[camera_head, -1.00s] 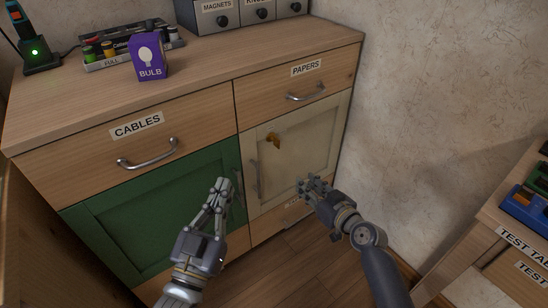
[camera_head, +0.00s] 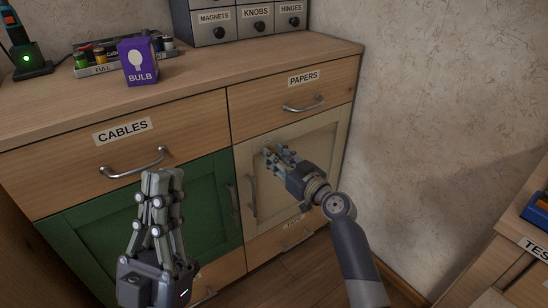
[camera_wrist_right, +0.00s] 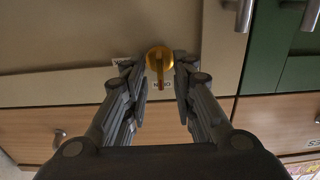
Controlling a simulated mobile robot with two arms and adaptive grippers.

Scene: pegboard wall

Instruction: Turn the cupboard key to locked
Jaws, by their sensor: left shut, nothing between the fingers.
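The cream cupboard door (camera_head: 308,152) is shut, beside a green door (camera_head: 150,212). The brass key (camera_wrist_right: 160,65) shows in the right wrist view, near the top middle, its bow pointing down the picture. A small label beside it is partly hidden by my fingers. My right gripper (camera_wrist_right: 157,85) is open, with one finger on each side of the key, apart from it. In the head view the right gripper (camera_head: 272,155) is at the door and hides the key. My left gripper (camera_head: 163,175) is shut and empty, in front of the green door.
Drawers marked CABLES (camera_head: 125,135) and PAPERS (camera_head: 300,90) sit above the doors, with protruding handles. A BULB box (camera_head: 139,62) and a battery tray (camera_head: 95,62) stand on the worktop. The door handle (camera_head: 253,190) is just left of my right gripper.

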